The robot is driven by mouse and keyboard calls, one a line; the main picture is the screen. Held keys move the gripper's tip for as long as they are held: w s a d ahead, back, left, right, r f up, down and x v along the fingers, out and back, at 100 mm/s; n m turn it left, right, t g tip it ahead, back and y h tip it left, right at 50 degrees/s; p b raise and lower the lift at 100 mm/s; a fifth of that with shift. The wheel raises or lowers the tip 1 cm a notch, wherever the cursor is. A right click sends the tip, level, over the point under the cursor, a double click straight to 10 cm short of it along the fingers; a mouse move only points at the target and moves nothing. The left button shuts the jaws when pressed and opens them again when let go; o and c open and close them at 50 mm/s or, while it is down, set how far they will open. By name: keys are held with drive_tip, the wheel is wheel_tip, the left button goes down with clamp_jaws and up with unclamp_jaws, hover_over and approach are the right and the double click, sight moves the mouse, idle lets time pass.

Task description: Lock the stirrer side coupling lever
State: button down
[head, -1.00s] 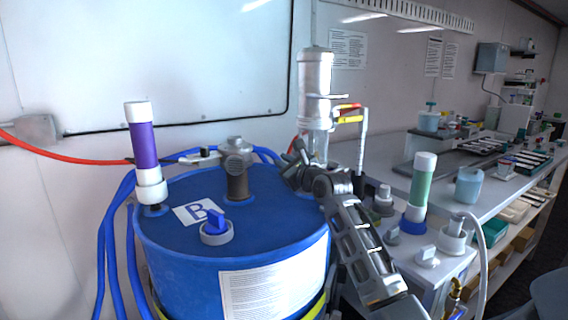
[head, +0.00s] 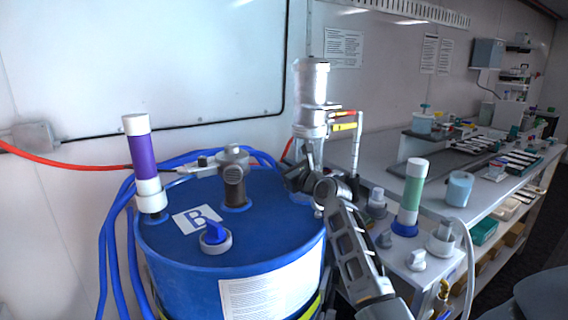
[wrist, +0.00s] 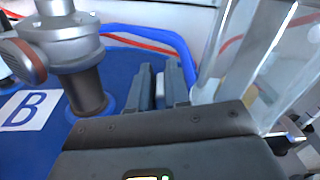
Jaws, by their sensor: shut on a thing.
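A grey coupling fitting on a dark stem (head: 234,180) stands on the lid of the blue drum (head: 265,230). A thin grey rod reaches left from its head. It also shows at the left of the wrist view (wrist: 75,60). My gripper (head: 293,172) is right of this fitting, over the far right of the lid. In the wrist view my gripper's two dark fingers (wrist: 161,84) stand close together, shut on a small pale piece (wrist: 161,90). I take this piece for the lever, but most of it is hidden between the fingers.
A silver and clear cylinder (head: 311,90) with red and yellow handles rises just behind my gripper. A bench (head: 410,215) with a green tube (head: 413,185) stands at right.

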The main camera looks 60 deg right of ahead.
drive_tip(key=c, duration=1.2)
unclamp_jaws()
drive_tip(key=shift+o, duration=0.2)
drive_tip(key=shift+f, duration=0.1)
